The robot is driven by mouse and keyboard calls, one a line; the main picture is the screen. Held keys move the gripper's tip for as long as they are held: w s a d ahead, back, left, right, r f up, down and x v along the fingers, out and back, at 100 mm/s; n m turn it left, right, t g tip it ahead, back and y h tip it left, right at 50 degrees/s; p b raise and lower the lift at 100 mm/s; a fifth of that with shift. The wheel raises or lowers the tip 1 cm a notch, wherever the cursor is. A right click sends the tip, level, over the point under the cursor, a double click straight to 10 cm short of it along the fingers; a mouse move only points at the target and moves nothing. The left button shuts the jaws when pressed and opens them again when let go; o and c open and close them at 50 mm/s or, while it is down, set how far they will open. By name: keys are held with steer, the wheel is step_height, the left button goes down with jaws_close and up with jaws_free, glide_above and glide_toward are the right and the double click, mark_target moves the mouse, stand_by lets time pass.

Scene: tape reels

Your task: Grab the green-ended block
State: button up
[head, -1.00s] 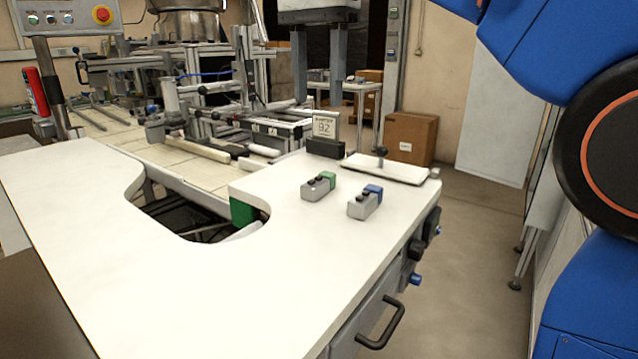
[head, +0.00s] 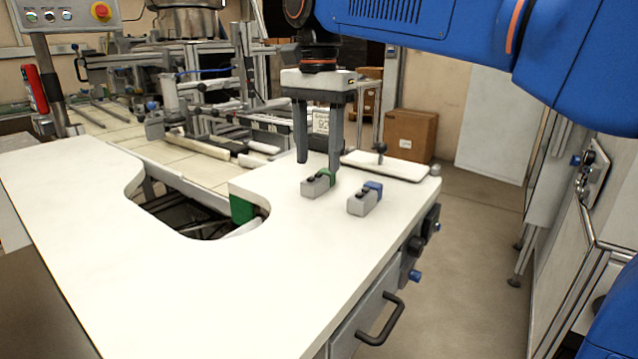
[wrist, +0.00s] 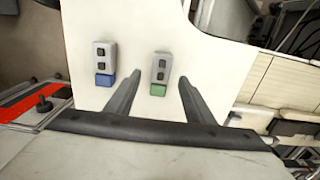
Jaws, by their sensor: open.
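The green-ended block (head: 314,187) lies on the white worktop, grey with dark buttons and a green end facing back right. In the wrist view the green-ended block (wrist: 161,68) shows between my two fingers, its green end toward the palm. My gripper (head: 318,165) is open and empty, pointing down over the worktop near the block's green end. I cannot tell the exact height of the fingertips above the worktop. My gripper (wrist: 160,76) also shows at the bottom of the wrist view, fingers apart on either side of the block.
A similar blue-ended block (head: 363,200) lies just right of the green-ended one. A white plate with a dark knob (head: 388,167) lies behind it. The worktop (head: 110,225) is clear at left, with a cut-out.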

mark_target(318, 177)
steer(key=shift+w+f, duration=0.15)
steer(key=shift+f, duration=1)
steer(key=shift+w+f, duration=0.1)
steer(key=shift+f, duration=1.05)
steer(key=shift+c, duration=0.5)
jaws_close()
